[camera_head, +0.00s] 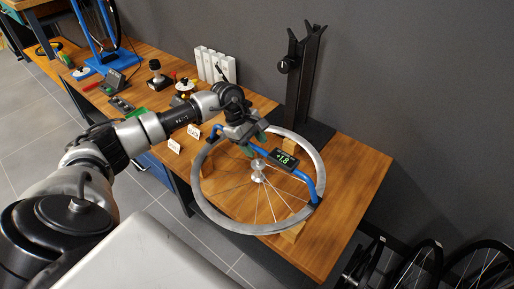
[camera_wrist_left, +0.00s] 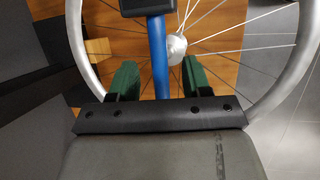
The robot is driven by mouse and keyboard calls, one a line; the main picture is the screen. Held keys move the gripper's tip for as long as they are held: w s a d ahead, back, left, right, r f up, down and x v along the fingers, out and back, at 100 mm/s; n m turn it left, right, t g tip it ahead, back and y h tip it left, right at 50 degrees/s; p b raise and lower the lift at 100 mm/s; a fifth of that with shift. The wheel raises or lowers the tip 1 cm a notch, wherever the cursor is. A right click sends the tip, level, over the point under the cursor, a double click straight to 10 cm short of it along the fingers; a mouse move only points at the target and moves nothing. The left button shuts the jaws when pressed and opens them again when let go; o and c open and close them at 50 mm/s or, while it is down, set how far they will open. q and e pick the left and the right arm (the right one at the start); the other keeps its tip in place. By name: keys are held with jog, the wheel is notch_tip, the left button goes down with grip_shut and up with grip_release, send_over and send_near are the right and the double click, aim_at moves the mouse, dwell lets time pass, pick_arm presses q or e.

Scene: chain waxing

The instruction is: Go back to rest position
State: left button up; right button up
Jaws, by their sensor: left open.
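My left gripper (camera_head: 254,142) is over the far left part of a spoked wheel (camera_head: 310,152) that lies flat on wooden blocks on the workbench. A blue gauge tool (camera_head: 320,180) with a dark display (camera_head: 284,159) lies across the wheel, its ends at the rim. In the left wrist view, the green fingertips (camera_wrist_left: 158,80) are apart, one on each side of the blue bar (camera_wrist_left: 158,58). I cannot tell whether they touch it. The wheel hub (camera_wrist_left: 175,47) shows beyond the right finger. My right gripper is not in view.
The wooden bench (camera_head: 352,185) has bare room right of the wheel. A dark upright stand (camera_head: 299,80) rises behind it. White holders (camera_head: 215,65), small tools and label cards (camera_head: 194,131) stand to the left. More wheels (camera_head: 420,265) are on the floor at lower right.

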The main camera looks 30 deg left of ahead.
pick_arm(q)
jog(key=v, duration=0.8)
jog(key=shift+r, duration=0.3)
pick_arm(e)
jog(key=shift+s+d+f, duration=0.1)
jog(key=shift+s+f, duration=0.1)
